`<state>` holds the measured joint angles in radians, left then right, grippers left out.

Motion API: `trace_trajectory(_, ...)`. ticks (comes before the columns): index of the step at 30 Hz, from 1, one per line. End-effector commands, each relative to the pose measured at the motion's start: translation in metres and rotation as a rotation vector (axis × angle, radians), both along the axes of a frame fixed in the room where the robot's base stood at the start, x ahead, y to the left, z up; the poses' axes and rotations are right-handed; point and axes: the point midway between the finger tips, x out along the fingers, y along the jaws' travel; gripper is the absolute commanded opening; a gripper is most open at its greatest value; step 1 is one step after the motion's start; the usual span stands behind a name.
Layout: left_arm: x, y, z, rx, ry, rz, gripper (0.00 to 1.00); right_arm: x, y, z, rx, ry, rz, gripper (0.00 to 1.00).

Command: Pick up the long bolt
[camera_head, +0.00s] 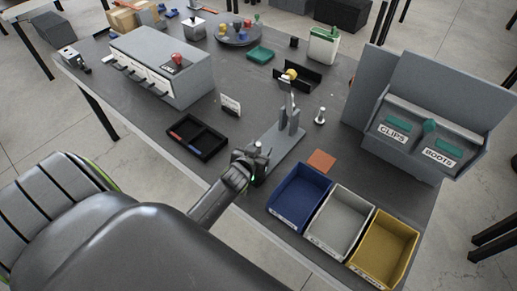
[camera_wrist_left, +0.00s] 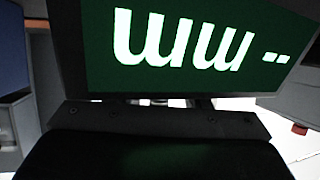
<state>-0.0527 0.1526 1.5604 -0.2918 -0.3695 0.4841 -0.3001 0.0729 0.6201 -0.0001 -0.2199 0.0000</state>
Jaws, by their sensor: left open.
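A small silver bolt-like piece (camera_head: 320,116) stands upright on the dark table, right of a grey metal stand (camera_head: 291,125). I cannot tell from its size whether it is the long bolt. My left gripper (camera_head: 253,163) is at the near end of the stand's base, left of and nearer than the bolt-like piece, and apart from it. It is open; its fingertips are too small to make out. The left wrist view is filled by a green display (camera_wrist_left: 190,40) with white characters, very close, and no bolt shows there. My right gripper is not in view.
Blue (camera_head: 300,196), grey (camera_head: 338,222) and yellow (camera_head: 383,249) bins line the near right edge. A black divided tray (camera_head: 198,137) lies to the left. A grey box labelled CLIPS and BOOTS (camera_head: 420,125) stands at the right. An orange square (camera_head: 321,161) lies behind the bins.

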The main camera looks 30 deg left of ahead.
Motion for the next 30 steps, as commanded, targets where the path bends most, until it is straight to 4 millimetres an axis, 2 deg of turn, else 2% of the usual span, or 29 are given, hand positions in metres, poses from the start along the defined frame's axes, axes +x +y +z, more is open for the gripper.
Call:
trace_trajectory(4, 0.0100, 0.0022, -0.0046, 0.002, 0.000, -0.001, 0.43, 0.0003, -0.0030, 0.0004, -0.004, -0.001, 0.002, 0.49)
trace_trajectory(13, 0.0115, 0.0023, -0.0055, 0.001, 0.000, 0.000, 0.42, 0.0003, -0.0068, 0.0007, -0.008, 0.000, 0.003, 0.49)
trace_trajectory(23, 0.0113, 0.0022, -0.0055, 0.001, 0.000, 0.000, 0.00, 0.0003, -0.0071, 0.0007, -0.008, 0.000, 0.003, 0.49)
trace_trajectory(30, 0.0115, 0.0020, -0.0047, 0.001, -0.002, -0.001, 0.00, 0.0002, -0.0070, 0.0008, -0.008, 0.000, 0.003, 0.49)
